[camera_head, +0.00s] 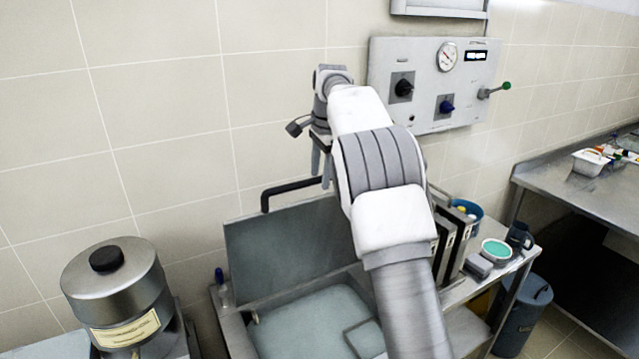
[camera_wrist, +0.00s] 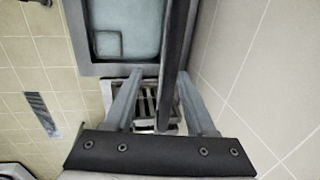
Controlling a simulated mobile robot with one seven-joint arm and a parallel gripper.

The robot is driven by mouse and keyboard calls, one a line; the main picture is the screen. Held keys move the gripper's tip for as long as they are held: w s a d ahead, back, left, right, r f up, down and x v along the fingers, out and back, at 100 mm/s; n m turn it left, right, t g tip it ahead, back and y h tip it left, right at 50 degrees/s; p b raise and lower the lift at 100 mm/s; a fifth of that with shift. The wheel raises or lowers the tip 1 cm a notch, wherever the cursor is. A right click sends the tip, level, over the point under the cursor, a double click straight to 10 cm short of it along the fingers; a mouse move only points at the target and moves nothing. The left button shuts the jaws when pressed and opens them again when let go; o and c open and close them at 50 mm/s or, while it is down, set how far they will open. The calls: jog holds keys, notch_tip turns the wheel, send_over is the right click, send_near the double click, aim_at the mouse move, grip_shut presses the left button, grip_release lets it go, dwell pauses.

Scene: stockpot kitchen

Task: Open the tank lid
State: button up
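The tank (camera_head: 310,318) stands low in the middle of the head view with pale liquid or a pale floor inside. Its grey lid (camera_head: 275,252) stands raised, nearly upright, at the back by the tiled wall. A black bar handle (camera_head: 290,189) runs along the lid's top edge. My gripper (camera_head: 321,168) is above the lid, near the handle's right part, pointing down. In the wrist view the fingers of my gripper (camera_wrist: 160,78) are apart. A dark strip, apparently the lid edge-on (camera_wrist: 180,45), passes between them with gaps visible. My arm hides the tank's right side.
A metal canister (camera_head: 118,295) stands at left. A control panel (camera_head: 430,85) is on the wall behind my arm. Right of the tank are dark upright racks, a green-topped dish (camera_head: 496,250), a dark mug (camera_head: 519,236) and a blue bin (camera_head: 524,315). A steel counter (camera_head: 580,185) is far right.

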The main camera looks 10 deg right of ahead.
notch_tip(320, 180, up, 8)
jog(key=s, duration=0.1)
jog(key=shift+s+d+r, duration=0.25)
jog(key=shift+s, duration=0.05)
jog(key=s+d+r+n+t+b, duration=0.15)
jog(key=s+n+b, duration=0.4)
jog(key=s, duration=1.55)
jog(key=s+a+f+n+t+b, duration=0.1)
jog(key=s+f+n+t, duration=0.1)
jog(key=s+f+n, duration=0.7)
jog(key=s+f, duration=0.7)
jog(key=s, duration=0.4)
jog(key=shift+a+h+b, duration=0.3)
jog(key=shift+b, duration=0.1)
